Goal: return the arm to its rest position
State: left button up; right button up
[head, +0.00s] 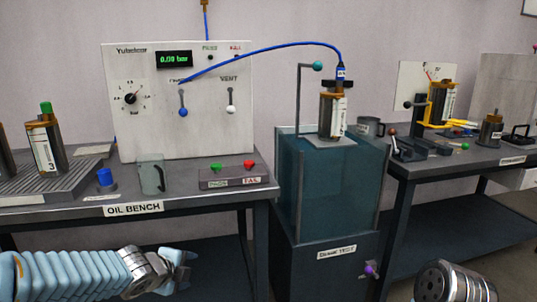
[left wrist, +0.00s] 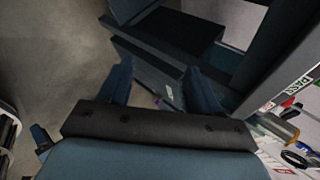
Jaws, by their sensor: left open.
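My left arm comes in at the bottom left of the head view, and its gripper (head: 180,267) is in front of the oil bench, below the bench top. In the left wrist view the two fingers of my left gripper (left wrist: 160,92) stand wide apart with nothing between them. A part of my right arm (head: 452,283) shows at the bottom right of the head view, but its fingers are not in view.
The oil bench (head: 225,198) carries a gauge panel (head: 215,120). A blue hose (head: 270,46) runs from it to a tube (head: 332,112) above the dark tank (head: 335,255). A second bench (head: 415,167) stands at right. The floor is clear at left in the wrist view.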

pick_arm(q)
jog(key=s+d+f+n+g+h, duration=0.1)
jog(key=s+d+f+n+g, duration=0.15)
jog(key=f, duration=0.45)
jog(key=s+d+f+n+g+h, duration=0.1)
jog(key=s+d+f+n, duration=0.2)
jog(key=f, duration=0.5)
jog(key=s+d+f+n+g, duration=0.1)
jog(key=s+f+n+g, duration=0.1)
jog(key=s+f+n, duration=0.7)
jog(key=s+d+f+n+g, duration=0.2)
jog(key=s+f+n+g, duration=0.1)
jog(key=s+f+n, duration=0.5)
notch_tip(320, 180, down, 3)
jog(key=shift+s+d+r+n, duration=0.1)
jog(key=shift+s+d+n, duration=0.2)
jog(key=shift+s, duration=0.7)
